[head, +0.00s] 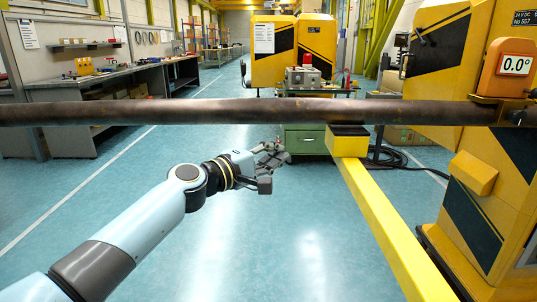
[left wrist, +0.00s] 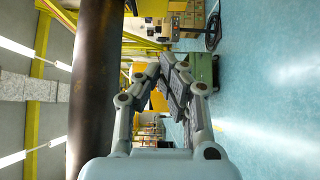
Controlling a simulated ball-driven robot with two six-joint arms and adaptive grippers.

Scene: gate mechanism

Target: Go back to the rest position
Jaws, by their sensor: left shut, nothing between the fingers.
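My left arm reaches in from the lower left of the head view. Its gripper (head: 272,160) is shut and empty, just below a long dark horizontal pipe (head: 220,111). In the left wrist view the fingers of the left gripper (left wrist: 172,75) are drawn together with nothing held. The pipe (left wrist: 95,90) runs beside them there, apart from the fingers as far as I can see. My right gripper is not in view.
A green cabinet (head: 303,140) stands behind the gripper. Workbenches (head: 120,85) line the left. Blue floor below is clear.

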